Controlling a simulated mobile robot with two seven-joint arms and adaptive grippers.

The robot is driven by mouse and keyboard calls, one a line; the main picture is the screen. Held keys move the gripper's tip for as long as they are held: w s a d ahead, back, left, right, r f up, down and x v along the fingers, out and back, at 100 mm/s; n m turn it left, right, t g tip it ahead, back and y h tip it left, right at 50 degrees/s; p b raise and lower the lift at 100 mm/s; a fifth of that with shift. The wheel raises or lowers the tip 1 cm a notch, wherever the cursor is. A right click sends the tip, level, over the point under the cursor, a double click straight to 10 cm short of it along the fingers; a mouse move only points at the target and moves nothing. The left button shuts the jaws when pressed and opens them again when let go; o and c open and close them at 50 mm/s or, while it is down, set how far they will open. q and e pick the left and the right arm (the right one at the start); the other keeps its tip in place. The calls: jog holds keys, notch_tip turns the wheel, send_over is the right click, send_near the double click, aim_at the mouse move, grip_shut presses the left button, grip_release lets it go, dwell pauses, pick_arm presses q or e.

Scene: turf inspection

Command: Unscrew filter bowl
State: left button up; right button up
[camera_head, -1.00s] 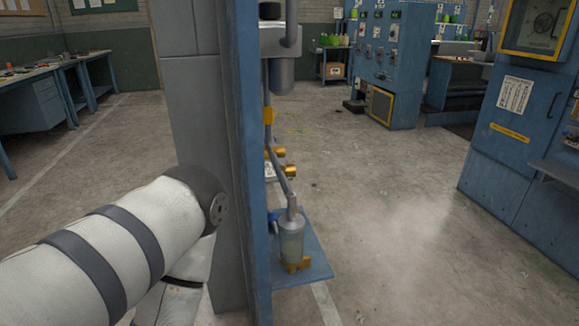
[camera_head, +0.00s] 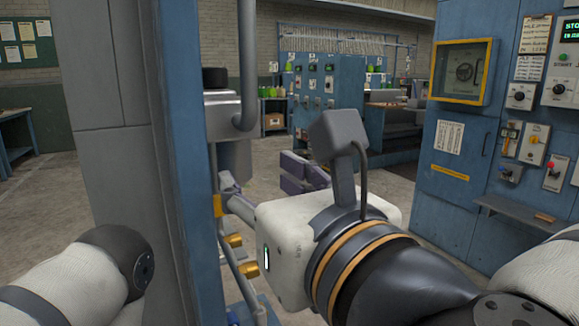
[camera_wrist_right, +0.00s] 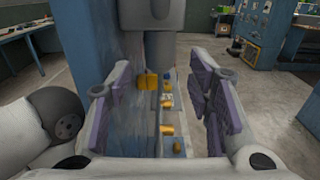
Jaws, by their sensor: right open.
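The filter hangs on the right side of a blue post. In the head view its grey head (camera_head: 221,104) has a dark cap, and a grey cylindrical bowl (camera_head: 233,152) is below it. The bowl also shows in the wrist view (camera_wrist_right: 158,52), upright beyond the fingertips. My right gripper (camera_head: 262,176) is open and empty, with purple finger pads set wide apart. In the wrist view the gripper (camera_wrist_right: 160,72) faces the bowl, with the bowl between the finger directions and apart from both pads. My left gripper is out of view; only part of that arm shows.
The blue post (camera_head: 190,190) stands close to my left arm. Brass fittings (camera_head: 236,241) sit on piping below the filter. A blue control cabinet (camera_head: 455,200) stands at right. Open floor lies behind the filter.

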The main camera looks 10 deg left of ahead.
aim_at(238, 160)
jog(key=x, duration=1)
jog(key=shift+w+a, duration=0.25)
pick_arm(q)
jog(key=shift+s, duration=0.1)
pick_arm(e)
jog(key=shift+c, duration=0.2)
